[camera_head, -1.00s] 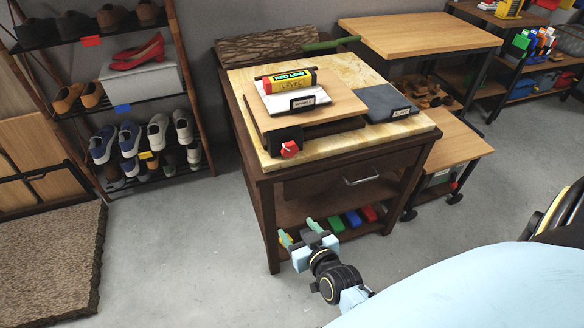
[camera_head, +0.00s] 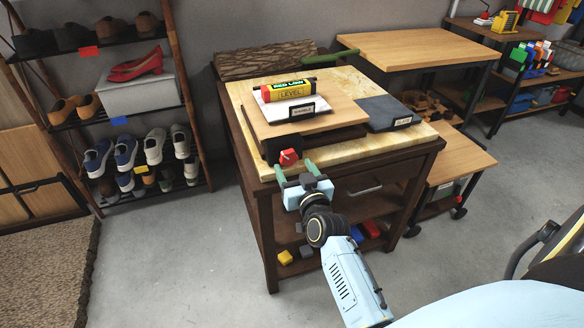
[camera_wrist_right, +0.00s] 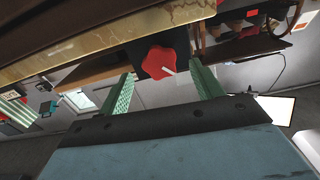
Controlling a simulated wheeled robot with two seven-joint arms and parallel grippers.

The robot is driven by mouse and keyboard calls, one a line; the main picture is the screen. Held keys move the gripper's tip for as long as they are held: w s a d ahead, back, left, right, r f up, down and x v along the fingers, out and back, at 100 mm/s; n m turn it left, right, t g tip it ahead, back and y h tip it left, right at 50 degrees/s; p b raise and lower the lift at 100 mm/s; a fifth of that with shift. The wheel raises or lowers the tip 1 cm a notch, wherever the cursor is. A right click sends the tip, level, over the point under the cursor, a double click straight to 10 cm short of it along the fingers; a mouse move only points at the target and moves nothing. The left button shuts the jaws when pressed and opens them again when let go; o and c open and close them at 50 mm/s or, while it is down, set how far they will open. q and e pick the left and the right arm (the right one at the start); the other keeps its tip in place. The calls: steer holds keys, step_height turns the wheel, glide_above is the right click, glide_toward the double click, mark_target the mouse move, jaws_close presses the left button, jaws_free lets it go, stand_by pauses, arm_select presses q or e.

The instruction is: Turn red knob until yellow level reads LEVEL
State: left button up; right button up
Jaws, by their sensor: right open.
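The red knob (camera_head: 289,157) sits on a dark block at the front left of a wooden tilting board (camera_head: 345,103) on the cart. It also shows in the right wrist view (camera_wrist_right: 160,63), ahead of and between my fingers, with a white pointer line aimed down and right. The yellow level (camera_head: 290,90) with red ends lies on a white plate on the board; its reading is too small to tell. My right gripper (camera_head: 295,171) is open, its green fingers just below and in front of the knob, apart from it. My left gripper does not show.
The marbled cart top (camera_head: 345,78) also carries a dark grey slab (camera_head: 388,111) at right. A drawer handle (camera_head: 365,190) and lower shelves with coloured blocks are below. A shoe rack (camera_head: 100,120) stands left, a wooden table (camera_head: 420,47) behind right. Floor in front is clear.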

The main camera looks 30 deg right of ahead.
mark_target(288, 156)
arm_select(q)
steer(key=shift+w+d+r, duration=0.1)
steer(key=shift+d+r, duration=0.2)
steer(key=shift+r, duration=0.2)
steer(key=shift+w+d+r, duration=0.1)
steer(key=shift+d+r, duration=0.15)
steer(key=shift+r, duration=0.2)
arm_select(e)
steer(key=shift+x, duration=1.35)
steer(key=shift+c, duration=0.3)
steer(key=c, duration=0.9)
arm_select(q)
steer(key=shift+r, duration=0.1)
arm_select(e)
steer(key=shift+c, duration=0.2)
